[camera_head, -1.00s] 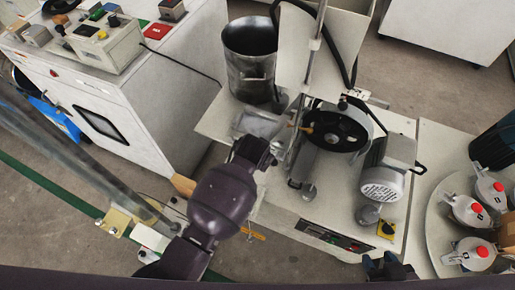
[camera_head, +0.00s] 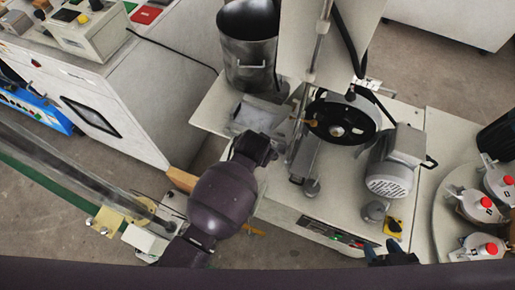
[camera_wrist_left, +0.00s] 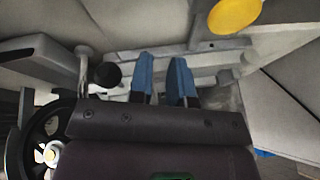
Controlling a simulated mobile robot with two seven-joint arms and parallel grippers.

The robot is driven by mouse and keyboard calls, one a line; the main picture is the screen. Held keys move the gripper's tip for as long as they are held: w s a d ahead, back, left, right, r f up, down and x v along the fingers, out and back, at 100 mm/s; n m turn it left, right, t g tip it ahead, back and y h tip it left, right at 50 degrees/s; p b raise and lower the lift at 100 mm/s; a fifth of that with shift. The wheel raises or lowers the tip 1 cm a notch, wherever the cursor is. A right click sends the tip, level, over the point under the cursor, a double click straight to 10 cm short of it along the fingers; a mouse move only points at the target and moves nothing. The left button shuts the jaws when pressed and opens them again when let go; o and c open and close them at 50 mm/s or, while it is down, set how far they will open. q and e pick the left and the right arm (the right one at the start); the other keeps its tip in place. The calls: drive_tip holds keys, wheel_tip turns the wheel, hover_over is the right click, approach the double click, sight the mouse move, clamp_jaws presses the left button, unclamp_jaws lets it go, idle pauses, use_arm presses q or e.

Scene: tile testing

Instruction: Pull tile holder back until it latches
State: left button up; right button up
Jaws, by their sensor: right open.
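The testing machine has a black wheel (camera_head: 342,118) on a white table. Grey metal parts stand left of the wheel, beside a vertical rod; I cannot clearly tell which is the tile holder. My left arm reaches up to these parts, and its wrist hides the left fingertips in the head view. In the left wrist view, my left gripper (camera_wrist_left: 164,78) shows two blue fingers with a gap between them. A pale bar lies beyond them; I cannot tell whether they touch it. My right gripper (camera_head: 395,254) is open at the table's front edge, mostly cut off.
A metal pot (camera_head: 249,50) stands behind the left table end. A grey motor (camera_head: 396,160) sits right of the wheel. White jars with red caps (camera_head: 481,205) stand on a round tray (camera_head: 440,215) at right. A white cabinet (camera_head: 120,110) stands at left.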

use_arm(q)
clamp_jaws()
idle(0.7)
drive_tip(key=o, duration=0.7)
unclamp_jaws()
